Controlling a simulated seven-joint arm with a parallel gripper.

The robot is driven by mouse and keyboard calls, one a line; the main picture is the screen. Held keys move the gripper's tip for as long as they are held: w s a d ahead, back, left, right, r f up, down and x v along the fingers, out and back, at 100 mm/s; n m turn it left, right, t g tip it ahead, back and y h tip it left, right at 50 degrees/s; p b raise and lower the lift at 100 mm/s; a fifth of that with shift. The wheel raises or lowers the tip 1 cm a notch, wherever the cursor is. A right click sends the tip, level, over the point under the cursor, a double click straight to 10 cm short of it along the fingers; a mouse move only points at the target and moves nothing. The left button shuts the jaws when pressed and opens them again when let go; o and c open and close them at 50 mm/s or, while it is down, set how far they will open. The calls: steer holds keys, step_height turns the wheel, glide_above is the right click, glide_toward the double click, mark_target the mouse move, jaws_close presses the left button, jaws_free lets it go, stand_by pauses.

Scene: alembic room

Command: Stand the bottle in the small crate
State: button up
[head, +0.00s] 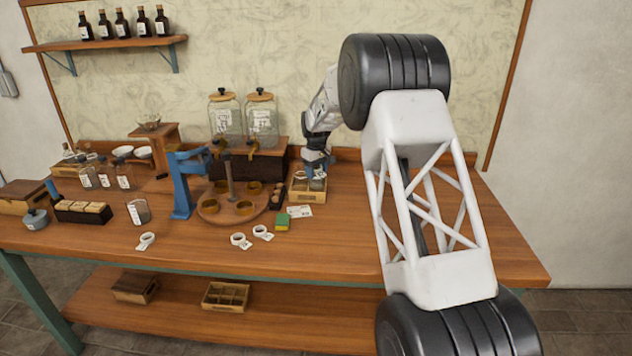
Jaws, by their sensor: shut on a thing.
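The small crate (306,197) is a light wooden box on the table, right of the middle. My gripper (317,173) points down over the crate, with its fingers shut on a small clear bottle (317,184). The bottle looks about upright, in or just above the right part of the crate. I cannot tell whether its base touches the crate floor, because the front wall hides it. Something pale (300,176) shows at the crate's left side, too small to make out.
A round wooden stand (222,216) with brass cups is left of the crate. Two glass dispensers (262,120) stand behind on a dark box. A green-yellow sponge (282,223), a card (299,212) and white tape rings (262,233) lie in front. The table's right side is clear.

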mark_target(316, 180)
steer(key=shift+f, duration=0.2)
steer(key=shift+f, duration=1.85)
steer(key=shift+f, duration=0.1)
steer(key=o, duration=1)
step_height(316, 180, up, 12)
steer(key=shift+r, duration=0.1)
